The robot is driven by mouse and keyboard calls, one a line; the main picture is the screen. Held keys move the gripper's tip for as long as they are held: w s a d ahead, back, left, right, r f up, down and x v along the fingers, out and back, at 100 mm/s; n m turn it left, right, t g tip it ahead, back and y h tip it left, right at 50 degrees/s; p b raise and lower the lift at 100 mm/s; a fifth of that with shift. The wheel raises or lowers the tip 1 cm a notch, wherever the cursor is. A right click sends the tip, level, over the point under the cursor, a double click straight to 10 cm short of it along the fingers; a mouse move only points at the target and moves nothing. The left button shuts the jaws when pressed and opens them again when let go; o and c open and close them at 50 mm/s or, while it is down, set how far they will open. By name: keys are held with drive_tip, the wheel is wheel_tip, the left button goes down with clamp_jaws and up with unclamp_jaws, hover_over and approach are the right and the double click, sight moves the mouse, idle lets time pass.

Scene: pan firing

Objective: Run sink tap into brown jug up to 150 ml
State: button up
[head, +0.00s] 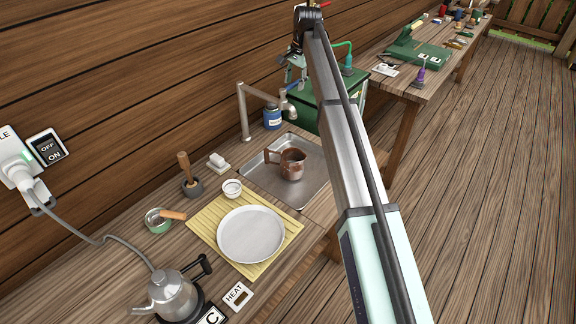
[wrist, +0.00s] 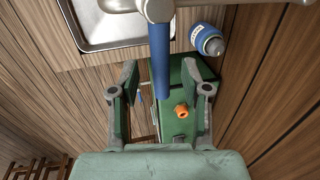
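The brown jug (head: 292,164) stands upright in the metal sink (head: 312,188); its inside cannot be read for level. The grey tap (head: 265,95) stands at the sink's back corner, its spout reaching toward the sink. In the wrist view, a blue bar, seemingly the tap's lever (wrist: 159,50), runs down from a grey knob. My gripper (head: 293,72) is beyond the tap, partly hidden by my arm. In the wrist view my gripper (wrist: 159,75) is open, with the lever showing between its fingers; contact cannot be told. The sink also shows there (wrist: 100,45), without the jug.
A blue jar (head: 272,118) stands beside the tap, close to my gripper in the wrist view (wrist: 207,40). A green box (head: 308,103) is below and beyond it. A plate (head: 251,234) lies on a yellow mat, with a kettle (head: 173,296) at the front. The wooden wall is close behind.

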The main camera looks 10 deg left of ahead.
idle(0.3)
drive_tip(key=w+d, duration=0.4)
drive_tip(key=w, duration=0.1)
drive_tip(key=shift+w+d, duration=0.15)
drive_tip(key=shift+w, duration=0.15)
idle(0.7)
drive_tip(key=shift+r, duration=0.2)
